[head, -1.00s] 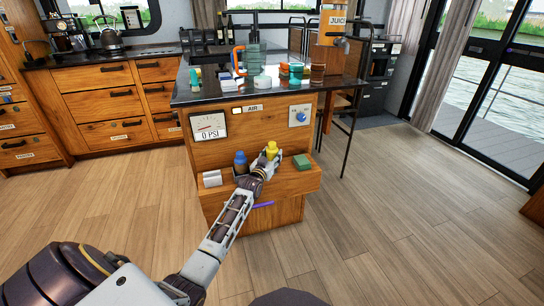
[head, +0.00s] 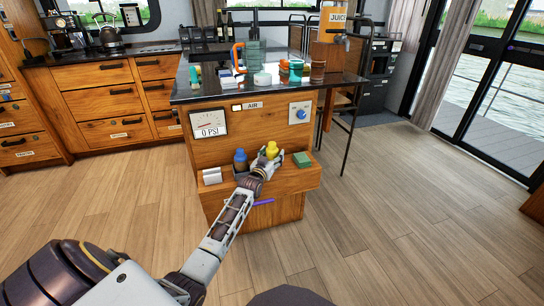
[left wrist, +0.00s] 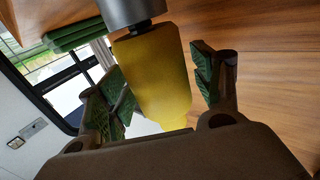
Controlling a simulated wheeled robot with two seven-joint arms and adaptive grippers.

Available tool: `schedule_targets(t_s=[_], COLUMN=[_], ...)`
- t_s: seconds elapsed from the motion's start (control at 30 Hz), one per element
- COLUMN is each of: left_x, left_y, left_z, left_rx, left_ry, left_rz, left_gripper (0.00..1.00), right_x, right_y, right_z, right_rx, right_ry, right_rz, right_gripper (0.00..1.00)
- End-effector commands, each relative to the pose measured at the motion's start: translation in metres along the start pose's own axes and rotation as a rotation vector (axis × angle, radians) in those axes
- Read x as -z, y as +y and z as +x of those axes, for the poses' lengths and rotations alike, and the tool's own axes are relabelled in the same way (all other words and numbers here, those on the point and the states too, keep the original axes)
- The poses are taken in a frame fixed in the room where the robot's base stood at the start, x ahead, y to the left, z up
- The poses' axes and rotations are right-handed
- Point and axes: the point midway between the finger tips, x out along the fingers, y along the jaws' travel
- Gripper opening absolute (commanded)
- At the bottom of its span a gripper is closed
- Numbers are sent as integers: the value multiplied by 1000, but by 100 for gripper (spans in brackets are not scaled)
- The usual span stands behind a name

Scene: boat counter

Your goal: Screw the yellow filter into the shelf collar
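The yellow filter (head: 271,149) stands upright at the wooden shelf on the front of the island. In the left wrist view, the filter (left wrist: 155,75) fills the space between my fingers. Its dark neck meets a grey metal collar (left wrist: 137,12) at the top of that picture; whether the thread is engaged cannot be seen. My left gripper (head: 266,165) is at the filter from the front. Its green-padded fingers (left wrist: 160,95) are apart, one on each side of the filter, with a narrow gap at the right pad. My right gripper is out of view.
A blue-capped bottle (head: 240,158) stands left of the filter, and a white block (head: 212,176) further left. A green block (head: 302,159) lies close on the right. Above are the gauge (head: 209,124) reading 0 PSI and a blue knob (head: 300,115). The floor around is clear.

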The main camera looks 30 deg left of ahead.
Motion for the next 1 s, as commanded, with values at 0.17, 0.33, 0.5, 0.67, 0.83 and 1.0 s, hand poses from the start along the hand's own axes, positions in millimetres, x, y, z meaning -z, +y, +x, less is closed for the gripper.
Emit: schedule_targets(t_s=[0.17, 0.33, 0.5, 0.67, 0.83, 1.0], left_x=[-1, -2, -2, -2, -2, -2], left_y=[0, 0, 0, 0, 0, 0], left_z=[0, 0, -3, -10, -23, -38], left_rx=[0, 0, 0, 0, 0, 0], left_ry=[-1, -3, -2, -2, -2, -3], left_rz=[0, 0, 0, -1, -1, -1], left_gripper=[73, 73, 73, 73, 73, 73], right_x=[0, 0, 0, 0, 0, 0], right_y=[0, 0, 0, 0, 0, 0], right_z=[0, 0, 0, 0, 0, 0], right_rx=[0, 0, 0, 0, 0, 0], right_ry=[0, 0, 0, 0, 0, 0], right_rz=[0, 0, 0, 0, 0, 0], right_gripper=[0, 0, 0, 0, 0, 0])
